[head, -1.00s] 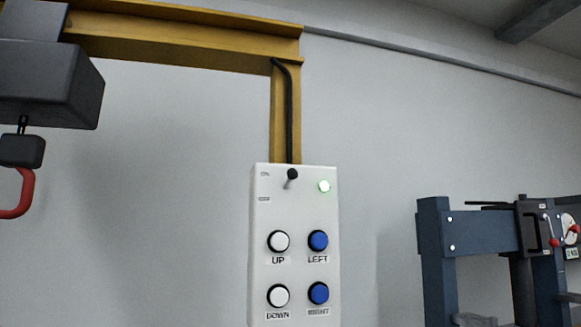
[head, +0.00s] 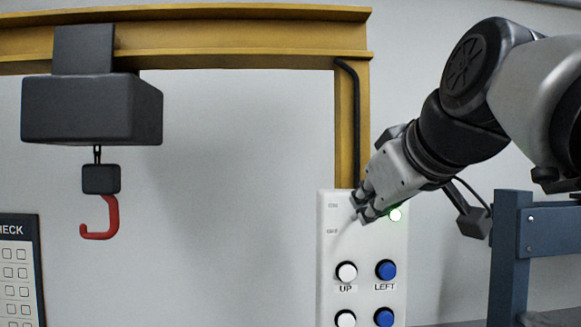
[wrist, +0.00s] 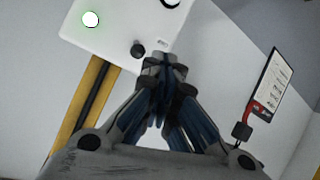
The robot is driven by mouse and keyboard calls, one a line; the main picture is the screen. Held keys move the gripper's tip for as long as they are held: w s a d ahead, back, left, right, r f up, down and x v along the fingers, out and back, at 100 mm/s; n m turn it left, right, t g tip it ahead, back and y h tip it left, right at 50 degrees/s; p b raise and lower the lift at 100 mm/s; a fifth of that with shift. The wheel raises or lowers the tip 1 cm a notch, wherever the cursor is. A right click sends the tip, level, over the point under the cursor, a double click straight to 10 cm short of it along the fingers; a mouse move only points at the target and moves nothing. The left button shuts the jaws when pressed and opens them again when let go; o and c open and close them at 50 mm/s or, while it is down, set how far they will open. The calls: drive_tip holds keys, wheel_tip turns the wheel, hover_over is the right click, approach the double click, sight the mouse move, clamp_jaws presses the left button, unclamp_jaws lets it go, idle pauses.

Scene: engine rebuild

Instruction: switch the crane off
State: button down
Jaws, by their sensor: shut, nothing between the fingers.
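The white crane control panel (head: 328,262) hangs on the yellow crane post. Its green lamp (head: 395,215) is lit and also shows in the wrist view (wrist: 91,19). The toggle switch is hidden behind my gripper in the head view. Its dark knob (wrist: 138,49) shows in the wrist view, just left of my fingertips. My gripper (head: 362,207) is shut and empty, in front of the panel's upper part by the ON and OFF labels. In the wrist view, my fingertips (wrist: 165,62) are close to the knob; I cannot tell whether they touch it.
Below the switch are a white UP button (head: 346,271), a blue LEFT button (head: 386,270) and more buttons. The crane's dark hoist (head: 80,110) with a red hook (head: 111,222) hangs at the left. A blue steel frame (head: 508,260) stands at the right.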

wheel_tip(320, 180, up, 8)
drive_tip(key=w+t+p, duration=0.1)
drive_tip(key=shift+w+f+n+p, duration=0.15)
drive_tip(key=shift+n+p, duration=0.15)
drive_tip(key=shift+n, duration=0.1)
drive_tip(key=w+f, duration=0.6)
drive_tip(key=w, duration=0.1)
drive_tip(key=shift+d+f+p, duration=0.1)
drive_tip(key=shift+f+p, duration=0.05)
drive_tip(key=shift+p, duration=0.15)
drive_tip(key=shift+d+f, duration=0.1)
drive_tip(key=shift+f, duration=0.15)
drive_tip(key=shift+s, duration=0.2)
